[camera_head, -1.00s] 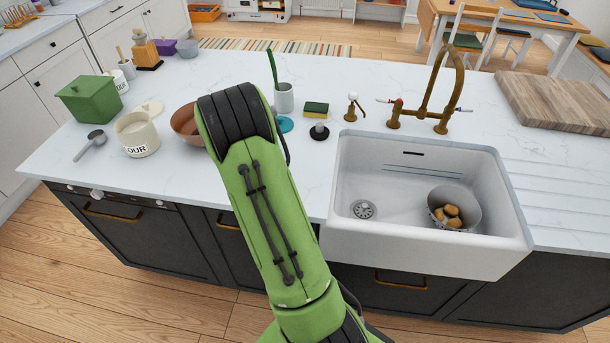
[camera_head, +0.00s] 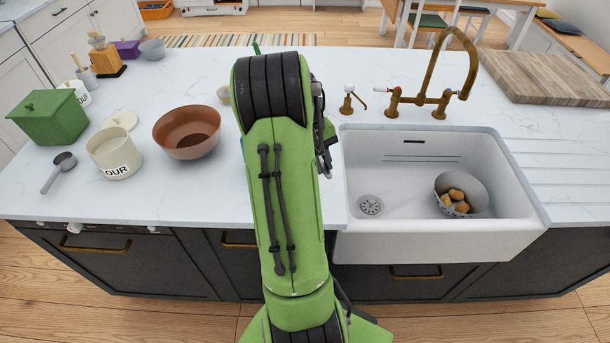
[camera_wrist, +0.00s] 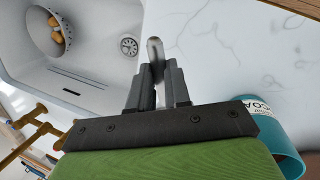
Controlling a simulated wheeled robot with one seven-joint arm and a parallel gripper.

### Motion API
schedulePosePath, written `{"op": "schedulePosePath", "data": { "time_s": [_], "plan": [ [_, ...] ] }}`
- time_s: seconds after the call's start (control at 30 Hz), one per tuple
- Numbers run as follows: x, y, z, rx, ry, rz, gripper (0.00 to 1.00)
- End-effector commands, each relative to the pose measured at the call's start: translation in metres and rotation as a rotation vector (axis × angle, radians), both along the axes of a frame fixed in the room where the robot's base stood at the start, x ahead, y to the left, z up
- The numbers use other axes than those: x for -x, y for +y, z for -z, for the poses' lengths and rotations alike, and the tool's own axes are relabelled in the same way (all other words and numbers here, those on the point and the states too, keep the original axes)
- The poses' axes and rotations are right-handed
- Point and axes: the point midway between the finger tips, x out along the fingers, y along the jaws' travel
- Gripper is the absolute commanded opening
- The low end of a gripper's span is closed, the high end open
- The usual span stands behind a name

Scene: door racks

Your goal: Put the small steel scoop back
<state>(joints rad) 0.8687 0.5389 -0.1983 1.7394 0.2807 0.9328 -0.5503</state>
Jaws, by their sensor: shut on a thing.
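My gripper (camera_wrist: 158,72) is shut on a narrow, rounded grey metal piece (camera_wrist: 154,46), which appears to be the small steel scoop. Only its end shows beyond the fingertips. It is held over the white counter beside the sink. In the head view my arm hides the gripper and what it holds. A teal canister (camera_wrist: 287,140) with a partly hidden label is near the gripper at lower right in the wrist view. Another grey scoop (camera_head: 64,160) lies on the counter at far left, beside the cream flour canister (camera_head: 113,155).
A brown bowl (camera_head: 187,133), a round cream lid (camera_head: 121,120) and a green box (camera_head: 48,118) stand left of my arm. The white sink (camera_head: 410,185) holds a colander (camera_head: 461,190) with potatoes. A brass tap (camera_head: 421,101) rises behind it.

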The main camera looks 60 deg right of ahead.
Motion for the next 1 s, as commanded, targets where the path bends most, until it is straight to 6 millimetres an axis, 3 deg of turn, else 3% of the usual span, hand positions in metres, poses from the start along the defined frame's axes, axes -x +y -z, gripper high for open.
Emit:
{"op": "schedulePosePath", "data": {
  "time_s": [0.1, 0.43, 0.77, 0.8, 0.97, 1.0],
  "plan": [
    [0.001, 0.001, 0.033, -0.005, 0.003, 0.002, 0.00],
    [0.001, 0.001, 0.083, -0.005, 0.002, 0.000, 0.00],
    [0.000, 0.001, 0.088, -0.001, 0.001, -0.001, 0.00],
    [0.000, 0.001, 0.088, -0.002, 0.000, -0.001, 0.19],
    [0.000, 0.001, 0.087, -0.002, 0.000, -0.001, 0.43],
    [0.000, 0.001, 0.087, -0.002, 0.000, -0.001, 0.43]
  ]
}}
